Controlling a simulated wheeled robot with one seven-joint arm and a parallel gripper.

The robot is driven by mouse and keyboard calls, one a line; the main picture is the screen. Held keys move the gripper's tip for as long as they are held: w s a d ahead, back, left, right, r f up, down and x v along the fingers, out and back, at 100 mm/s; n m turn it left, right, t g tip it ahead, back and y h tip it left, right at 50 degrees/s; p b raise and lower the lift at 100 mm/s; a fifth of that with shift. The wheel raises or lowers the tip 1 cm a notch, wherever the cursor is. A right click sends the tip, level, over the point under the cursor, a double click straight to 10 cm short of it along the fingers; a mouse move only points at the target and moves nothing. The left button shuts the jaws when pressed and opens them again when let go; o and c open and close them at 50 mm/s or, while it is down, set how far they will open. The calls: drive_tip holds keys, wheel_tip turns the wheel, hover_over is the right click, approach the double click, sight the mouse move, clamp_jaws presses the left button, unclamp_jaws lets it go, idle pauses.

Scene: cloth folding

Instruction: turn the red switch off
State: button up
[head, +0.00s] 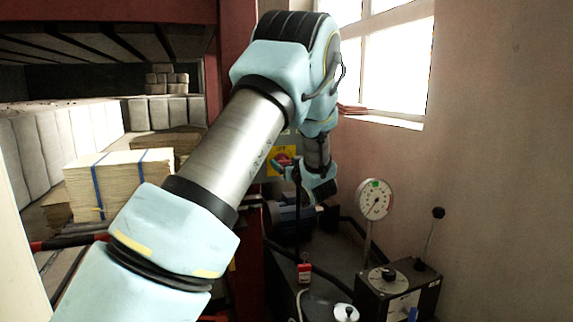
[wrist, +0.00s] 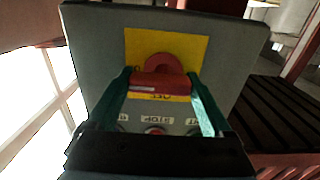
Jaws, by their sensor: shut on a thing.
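The red switch (wrist: 164,82) is a round rotary knob with a bar handle on a yellow plate (wrist: 196,47), fixed to a grey box (wrist: 92,50). In the wrist view the bar lies across the picture, with a pale stripe at its left part. My gripper (wrist: 159,74) is shut on the bar, one teal finger at each end. Upside-down lettering shows on the plate just below the bar. In the head view the switch (head: 283,158) is small and partly hidden by my gripper.
A small red button (wrist: 156,130) and labels sit on the box below the switch. In the head view, a dial gauge (head: 375,199) and a black lever box (head: 400,293) stand to the right. Strapped stacks (head: 118,182) lie on a shelf at left. A window is behind my arm.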

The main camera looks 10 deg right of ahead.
drive_tip(key=shift+b, duration=0.4)
drive_tip(key=n+b, duration=0.2)
drive_tip(key=b, duration=0.1)
drive_tip(key=shift+f, duration=0.25)
drive_tip(key=n+b, duration=0.1)
drive_tip(key=b, duration=0.2)
drive_tip(key=shift+a+n, duration=0.1)
drive_tip(key=shift+n, duration=0.3)
drive_tip(key=n+b, duration=0.5)
drive_tip(key=b, duration=0.3)
drive_tip(key=n+b, duration=0.5)
drive_tip(key=b, duration=0.2)
drive_tip(key=shift+a+r+n, duration=0.1)
drive_tip(key=shift+a+n, duration=0.05)
drive_tip(key=shift+n, duration=0.25)
drive_tip(key=n+b, duration=0.3)
drive_tip(key=b, duration=0.1)
drive_tip(key=shift+r, duration=0.2)
drive_tip(key=shift+a+n, duration=0.1)
drive_tip(key=shift+n, duration=0.2)
